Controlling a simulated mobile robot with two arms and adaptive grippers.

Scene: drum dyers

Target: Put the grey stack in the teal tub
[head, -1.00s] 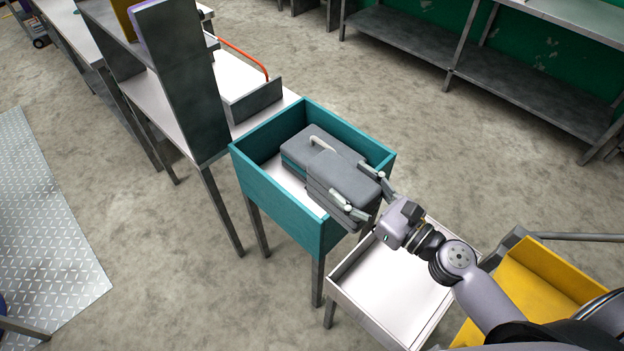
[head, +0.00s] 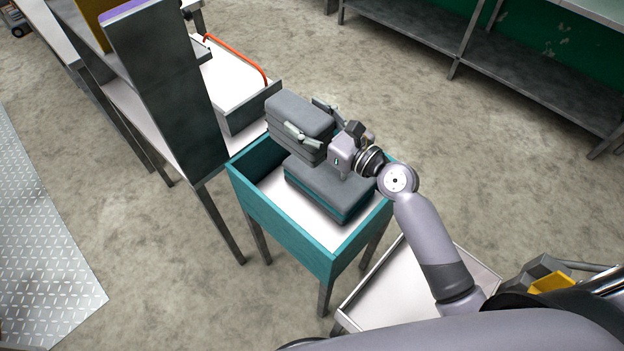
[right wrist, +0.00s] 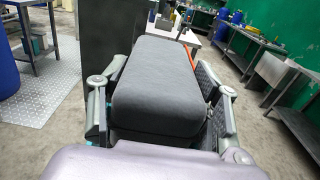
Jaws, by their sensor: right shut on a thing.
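My right gripper (head: 312,122) is shut on a grey stack (head: 296,112) of folded cloth, with one finger along each side. The stack is over the far left part of the teal tub (head: 283,228), above its rim level as far as I can tell. Another grey stack (head: 328,183) with teal layers at its edge lies in the tub, toward the right. In the right wrist view the held grey stack (right wrist: 160,88) fills the space between the two fingers. My left gripper is not in view.
A tall dark metal panel (head: 160,90) stands on the table close left of the tub. A white tray with an orange handle (head: 237,60) is behind. A white-topped stand (head: 395,290) is in front of the tub. The tub's front left floor is bare.

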